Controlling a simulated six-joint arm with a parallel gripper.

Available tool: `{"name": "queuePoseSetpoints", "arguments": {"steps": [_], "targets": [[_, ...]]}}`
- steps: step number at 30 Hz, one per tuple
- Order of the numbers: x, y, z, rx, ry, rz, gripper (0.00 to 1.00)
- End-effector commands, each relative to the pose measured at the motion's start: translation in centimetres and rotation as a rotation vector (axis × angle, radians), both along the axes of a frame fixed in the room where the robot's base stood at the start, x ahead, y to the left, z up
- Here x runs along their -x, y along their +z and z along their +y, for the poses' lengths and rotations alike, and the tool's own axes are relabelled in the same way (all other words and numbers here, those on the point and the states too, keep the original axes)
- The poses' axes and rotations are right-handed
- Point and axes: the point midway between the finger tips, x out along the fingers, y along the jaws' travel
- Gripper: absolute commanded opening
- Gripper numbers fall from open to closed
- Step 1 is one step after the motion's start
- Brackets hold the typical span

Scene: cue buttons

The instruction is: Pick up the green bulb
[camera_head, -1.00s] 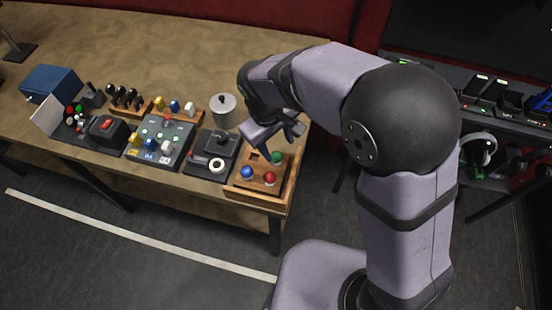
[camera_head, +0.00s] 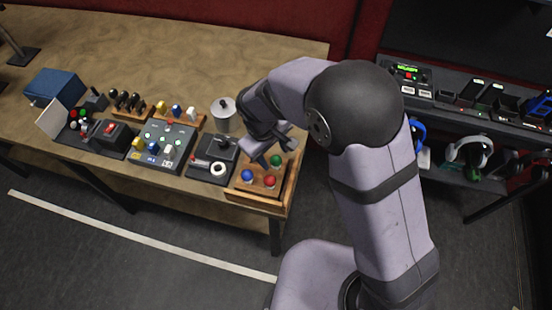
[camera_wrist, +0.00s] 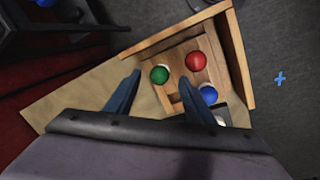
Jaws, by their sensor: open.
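The green bulb (camera_head: 276,160) sits in a wooden tray (camera_head: 262,197) at the right end of the table, beside a red bulb (camera_head: 269,181) and a blue bulb (camera_head: 247,175). In the wrist view the green bulb (camera_wrist: 159,75) lies ahead of my gripper (camera_wrist: 158,85), between its two fingertips and nearer the left one. The red bulb (camera_wrist: 195,61) and blue bulb (camera_wrist: 208,94) lie to its right. My gripper also shows in the head view (camera_head: 272,150), above the tray's back part. It is open and empty. It appears apart from the bulb.
A silver lidded pot (camera_head: 223,115) and a black box with a white ring (camera_head: 212,160) stand left of the tray. Panels with switches (camera_head: 162,147) fill the table further left. The tray's raised wooden wall (camera_wrist: 238,60) borders the bulbs. The table's back is clear.

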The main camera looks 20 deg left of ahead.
Motion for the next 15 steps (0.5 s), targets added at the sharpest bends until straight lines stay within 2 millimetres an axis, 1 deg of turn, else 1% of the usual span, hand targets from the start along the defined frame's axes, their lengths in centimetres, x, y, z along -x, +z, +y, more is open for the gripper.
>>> {"name": "queuePoseSetpoints", "arguments": {"steps": [7,15], "targets": [[-0.4,-2.2,-0.3,0.002,0.0,0.001,0.49],[-0.6,-2.7,-0.3,-0.001,0.001,-0.001,0.49]]}}
